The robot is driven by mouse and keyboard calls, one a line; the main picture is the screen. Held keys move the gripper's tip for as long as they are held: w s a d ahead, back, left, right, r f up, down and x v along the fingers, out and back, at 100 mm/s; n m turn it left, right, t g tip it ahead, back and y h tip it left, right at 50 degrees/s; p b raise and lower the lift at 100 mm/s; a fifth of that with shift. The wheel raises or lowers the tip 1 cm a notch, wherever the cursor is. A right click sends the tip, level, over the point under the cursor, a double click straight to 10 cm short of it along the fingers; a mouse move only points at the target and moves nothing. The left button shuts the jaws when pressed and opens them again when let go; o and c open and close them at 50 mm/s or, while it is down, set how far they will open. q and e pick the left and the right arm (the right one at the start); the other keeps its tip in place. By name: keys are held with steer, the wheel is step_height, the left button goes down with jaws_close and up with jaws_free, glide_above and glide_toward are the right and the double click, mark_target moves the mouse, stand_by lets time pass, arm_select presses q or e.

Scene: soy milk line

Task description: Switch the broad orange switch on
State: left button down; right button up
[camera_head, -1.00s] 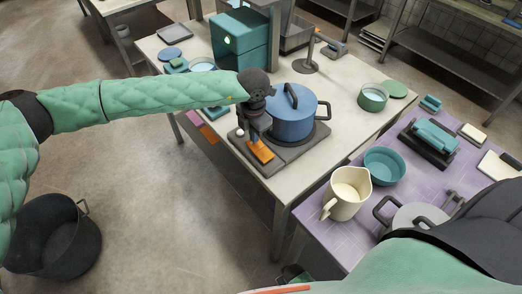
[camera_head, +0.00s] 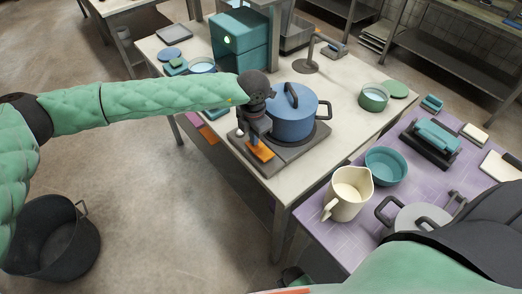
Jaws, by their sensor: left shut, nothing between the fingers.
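The broad orange switch (camera_head: 262,153) is on the front of a dark grey cooker base (camera_head: 293,156), which stands on the light table. My left gripper (camera_head: 252,141) points down at the switch's back end and hides part of it. Its fingers are shut and empty. I cannot tell whether the fingertips touch the switch or which way it is tipped. My right arm shows at the bottom right, but its gripper is outside the picture.
A blue lidded pot (camera_head: 293,112) stands on the cooker base, just right of my left gripper. A small white knob (camera_head: 239,132) is to the left. A cream jug (camera_head: 348,192) and a teal bowl (camera_head: 386,166) stand on the purple table to the right.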

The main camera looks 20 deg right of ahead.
arm_select(q)
step_height(320, 180, up, 7)
steer(key=shift+b, duration=0.3)
stand_by(0.9)
stand_by(0.4)
